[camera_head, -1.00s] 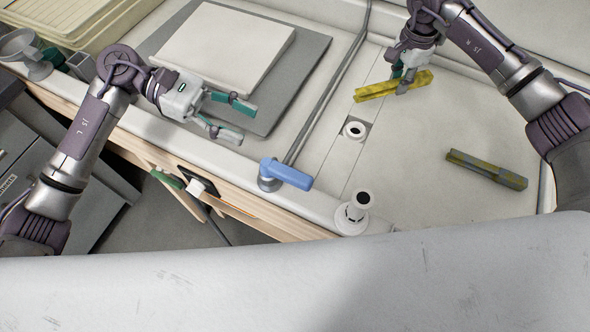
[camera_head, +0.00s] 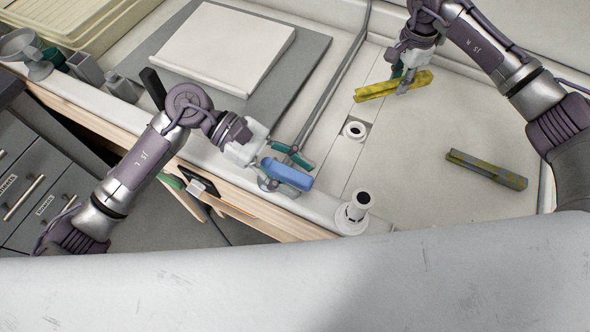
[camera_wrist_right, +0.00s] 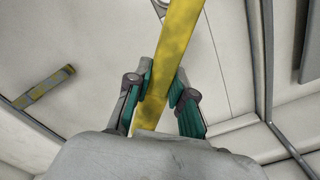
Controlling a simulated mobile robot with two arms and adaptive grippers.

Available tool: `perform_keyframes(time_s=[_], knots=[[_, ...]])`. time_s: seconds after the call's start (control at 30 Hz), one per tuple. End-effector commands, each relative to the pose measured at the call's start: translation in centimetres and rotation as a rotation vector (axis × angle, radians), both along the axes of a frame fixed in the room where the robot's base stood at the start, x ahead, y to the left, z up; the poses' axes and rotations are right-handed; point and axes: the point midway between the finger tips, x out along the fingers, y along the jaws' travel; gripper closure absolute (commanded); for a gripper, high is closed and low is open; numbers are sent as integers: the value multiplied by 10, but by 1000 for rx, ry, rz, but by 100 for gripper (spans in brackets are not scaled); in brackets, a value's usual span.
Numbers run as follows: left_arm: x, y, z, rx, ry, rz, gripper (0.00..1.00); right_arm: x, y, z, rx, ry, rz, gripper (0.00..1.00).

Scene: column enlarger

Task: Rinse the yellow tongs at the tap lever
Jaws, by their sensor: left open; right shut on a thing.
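The yellow tongs (camera_head: 393,87) are held above the sink floor at the upper right, tilted. My right gripper (camera_head: 403,82) is shut on them; in the right wrist view the tongs (camera_wrist_right: 177,50) run up between the green-padded fingers (camera_wrist_right: 160,100). The blue tap lever (camera_head: 287,174) stands on the near rim of the sink. My left gripper (camera_head: 285,170) is at the lever, open, with its fingers on either side of it. I cannot tell whether they touch it. The lower finger is partly hidden.
A grey board (camera_head: 309,62) carries a white easel at left.

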Motion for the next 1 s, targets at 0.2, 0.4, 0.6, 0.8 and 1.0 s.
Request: perform_keyframes(time_s=[0.2, 0.4, 0.6, 0.8, 1.0], knots=[[-1, -2, -1, 0, 0, 0, 50, 0, 0, 0, 0, 0, 0, 100], [-1, -2, -1, 0, 0, 0, 70, 0, 0, 0, 0, 0, 0, 100], [-1, -1, -1, 0, 0, 0, 100, 0, 0, 0, 0, 0, 0, 100], [-1, -1, -1, 0, 0, 1, 100, 0, 0, 0, 0, 0, 0, 100], [-4, 1, 0, 4, -2, -100, 100, 0, 0, 0, 0, 0, 0, 100]])
